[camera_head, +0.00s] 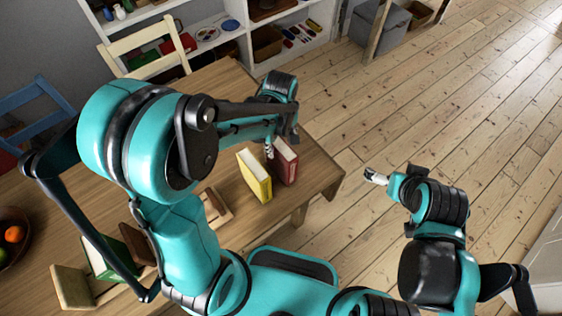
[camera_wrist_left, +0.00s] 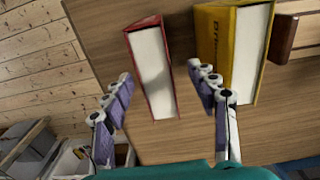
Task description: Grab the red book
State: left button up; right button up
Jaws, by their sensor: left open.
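A red book (camera_head: 285,160) stands upright near the table's right corner in the head view. In the left wrist view the red book (camera_wrist_left: 151,72) shows its pale page edge and lies between and ahead of the fingertips. A yellow book (camera_head: 255,176) stands just beside it; it also shows in the left wrist view (camera_wrist_left: 232,48). My left gripper (camera_head: 269,148) is at the red book, partly hidden by my arm. In the wrist view the left gripper (camera_wrist_left: 160,82) is open, its right finger near the gap between the books. My right gripper (camera_head: 376,176) is over the floor, away from the table.
The wooden table (camera_head: 232,222) also bears a wooden holder (camera_head: 215,207), a green book (camera_head: 101,259) and a fruit bowl (camera_head: 15,238). Chairs and a white shelf (camera_head: 235,50) stand behind it. The floor (camera_head: 450,120) at right is clear.

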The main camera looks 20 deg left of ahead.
pick_arm(q)
jog(key=f+b, duration=0.1)
jog(key=f, duration=0.1)
jog(key=f+b, duration=0.1)
jog(key=f, duration=0.4)
jog(key=shift+w+f+b, duration=0.3)
jog(key=shift+w+b, duration=0.1)
grip_shut()
